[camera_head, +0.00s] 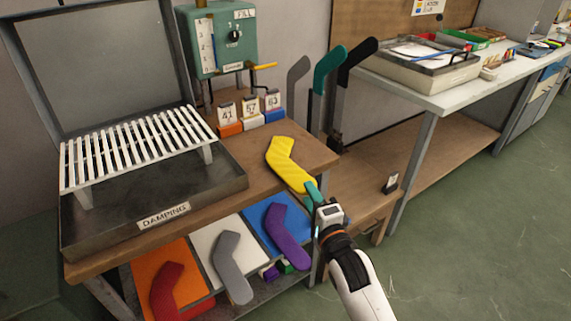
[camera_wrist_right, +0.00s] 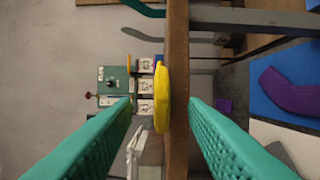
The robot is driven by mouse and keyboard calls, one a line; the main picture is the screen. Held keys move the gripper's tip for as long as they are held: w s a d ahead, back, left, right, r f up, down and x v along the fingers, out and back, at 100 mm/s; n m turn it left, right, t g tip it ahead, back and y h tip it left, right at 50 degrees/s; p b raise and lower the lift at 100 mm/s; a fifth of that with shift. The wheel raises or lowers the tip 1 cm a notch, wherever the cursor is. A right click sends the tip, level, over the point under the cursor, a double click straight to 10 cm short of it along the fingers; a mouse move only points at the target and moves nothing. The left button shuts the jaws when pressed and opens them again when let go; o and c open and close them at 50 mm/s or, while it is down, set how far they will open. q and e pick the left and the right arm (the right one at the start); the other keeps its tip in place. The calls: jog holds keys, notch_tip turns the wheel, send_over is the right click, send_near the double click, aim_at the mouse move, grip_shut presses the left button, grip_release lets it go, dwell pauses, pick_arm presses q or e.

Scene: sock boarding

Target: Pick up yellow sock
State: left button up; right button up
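The yellow sock (camera_head: 287,163) lies bent on the wooden tabletop at its right edge, with its lower end near that edge. In the right wrist view the yellow sock (camera_wrist_right: 162,97) shows almost edge-on, between the two teal fingers in the picture. My right gripper (camera_head: 312,190) is at the lower end of the sock, just off the table edge. Its teal fingers (camera_wrist_right: 160,103) are apart, and the sock is not clamped. In the head view I cannot tell whether a finger touches the sock. My left gripper is not in view.
A damping tray (camera_head: 160,212) with a white slatted rack stands left on the table. Number cards 41, 57 and 63 stand behind the sock. Red (camera_head: 180,292), grey (camera_head: 230,267) and purple (camera_head: 286,236) socks lie on the shelf below. Upright sock-shaped forms (camera_head: 325,75) stand behind.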

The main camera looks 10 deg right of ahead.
aim_at(303, 186)
jog(key=w, duration=0.4)
jog(key=shift+w+a+f, duration=0.1)
jog(key=shift+w+a, duration=0.25)
jog(key=shift+a, duration=0.05)
jog(key=c, duration=0.8)
jog(key=shift+c, duration=0.2)
